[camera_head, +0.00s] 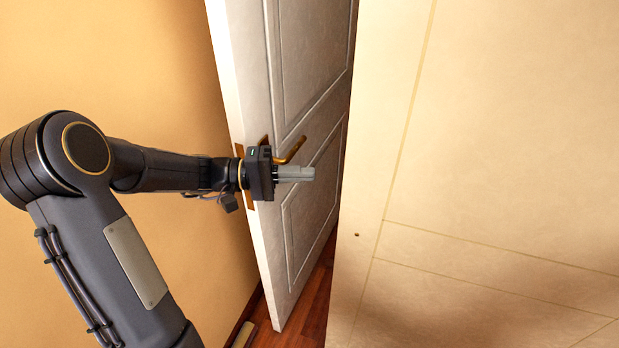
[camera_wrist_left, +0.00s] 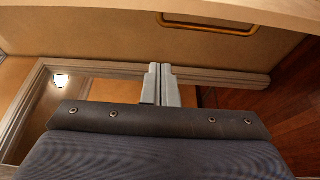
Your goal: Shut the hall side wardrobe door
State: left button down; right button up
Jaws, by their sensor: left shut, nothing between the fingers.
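A white panelled door (camera_head: 312,60) stands ajar in the head view, with its free edge toward me and a brass handle (camera_head: 291,151) near that edge. My left gripper (camera_head: 313,173) reaches in from the left across the door's edge. Its grey fingers are shut and empty, just below and right of the handle. I cannot tell whether the gripper touches the door. My right gripper is not in view.
A large cream panel (camera_head: 480,130) with thin lines fills the right of the head view, close to the door's right side. A yellow-orange wall (camera_head: 110,60) is at left. Reddish wood floor (camera_head: 310,310) shows below the door.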

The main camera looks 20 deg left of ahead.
pick_arm(q)
jog(key=s+d+p, duration=0.1)
jog(key=d+p, duration=0.2)
jog(key=d, duration=0.5)
jog(key=shift+a, duration=0.1)
